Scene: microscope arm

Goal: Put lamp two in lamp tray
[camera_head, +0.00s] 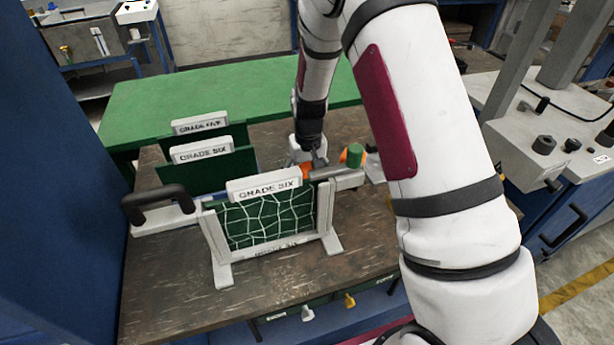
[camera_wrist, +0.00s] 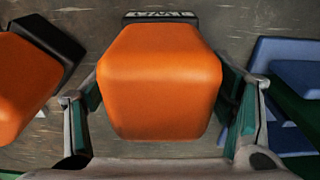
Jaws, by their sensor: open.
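An orange block-shaped lamp (camera_wrist: 160,80) with a dark base fills the middle of the wrist view. Its label faces away at the top edge and is too small to read surely, so I cannot confirm it is lamp two. My gripper (camera_wrist: 163,100) is open, with one finger on each side of this lamp; I cannot tell whether they touch it. A second orange lamp (camera_wrist: 22,88) on a black base is at the left. In the head view, my gripper (camera_head: 312,162) is low behind the front sign, with a bit of orange (camera_head: 306,170) beside it. I cannot identify the lamp tray.
A "GRADE SIX" stand with netting (camera_head: 268,222) stands in front of my gripper, with more grade signs (camera_head: 203,150) behind left. Blue flat pieces (camera_wrist: 285,105) lie right in the wrist view. The front tabletop (camera_head: 180,290) is clear.

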